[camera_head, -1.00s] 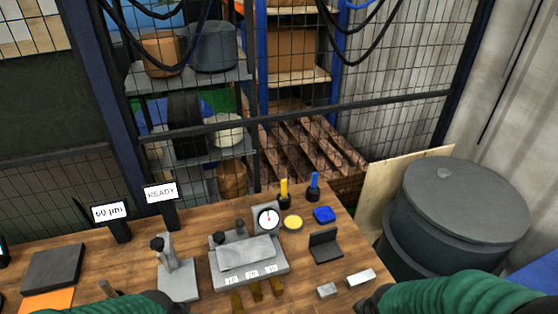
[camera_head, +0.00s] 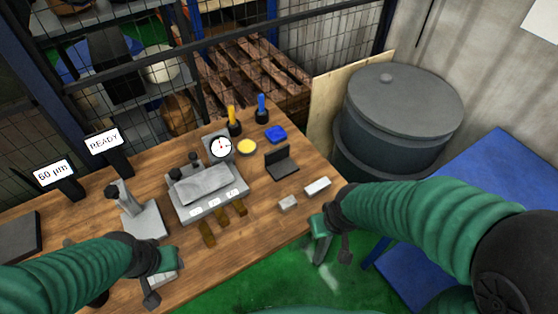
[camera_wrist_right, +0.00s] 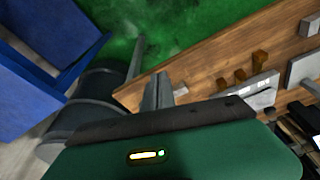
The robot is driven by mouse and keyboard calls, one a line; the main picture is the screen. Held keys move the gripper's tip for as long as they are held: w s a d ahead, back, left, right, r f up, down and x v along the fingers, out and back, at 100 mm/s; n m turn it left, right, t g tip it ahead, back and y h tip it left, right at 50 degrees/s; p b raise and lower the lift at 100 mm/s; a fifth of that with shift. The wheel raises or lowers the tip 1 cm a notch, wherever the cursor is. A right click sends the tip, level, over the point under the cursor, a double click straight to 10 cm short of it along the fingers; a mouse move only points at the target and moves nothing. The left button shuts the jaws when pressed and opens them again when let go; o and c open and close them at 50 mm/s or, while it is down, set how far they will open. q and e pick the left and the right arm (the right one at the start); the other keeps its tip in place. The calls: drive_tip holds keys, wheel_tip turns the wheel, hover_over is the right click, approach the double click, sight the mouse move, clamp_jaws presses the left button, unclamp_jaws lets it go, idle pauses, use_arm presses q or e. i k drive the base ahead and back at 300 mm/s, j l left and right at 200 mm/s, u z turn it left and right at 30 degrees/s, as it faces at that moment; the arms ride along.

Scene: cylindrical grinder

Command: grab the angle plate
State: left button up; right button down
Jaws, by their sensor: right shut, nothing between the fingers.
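The angle plate, a dark L-shaped piece (camera_head: 281,163), stands on the right part of the wooden bench in the head view, with one face upright. My right gripper (camera_head: 320,245) is beyond the bench's front right edge, below and to the right of the plate and apart from it. It is shut and empty. Its grey fingers also show in the right wrist view (camera_wrist_right: 158,92). My left gripper (camera_head: 160,280) hangs over the front left of the bench, far from the plate. Its fingertips are partly hidden, so its opening is unclear.
Two small light blocks (camera_head: 317,186) lie between the plate and the bench's front edge. A grey fixture (camera_head: 206,188) with a dial gauge (camera_head: 221,147) stands left of it. A blue block (camera_head: 276,134) and yellow disc (camera_head: 247,147) lie behind. A barrel (camera_head: 400,120) and blue table (camera_head: 480,190) are at right.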

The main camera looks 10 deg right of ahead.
sight(278, 163)
drive_tip(key=l+u, duration=0.15)
drive_tip(key=u, duration=0.35)
drive_tip(key=i+l+u, duration=0.1)
drive_tip(key=u, duration=0.35)
drive_tip(key=l+u, duration=0.2)
drive_tip(key=u, duration=0.3)
drive_tip(key=l+u, duration=0.15)
drive_tip(key=u, duration=0.35)
drive_tip(key=k+l, duration=0.1)
drive_tip(key=l, duration=0.25)
drive_tip(key=k+l, duration=0.1)
drive_tip(key=l, duration=0.2)
drive_tip(key=k+l, duration=0.1)
drive_tip(key=l, duration=0.25)
drive_tip(key=k+l, duration=0.1)
drive_tip(key=l, duration=0.25)
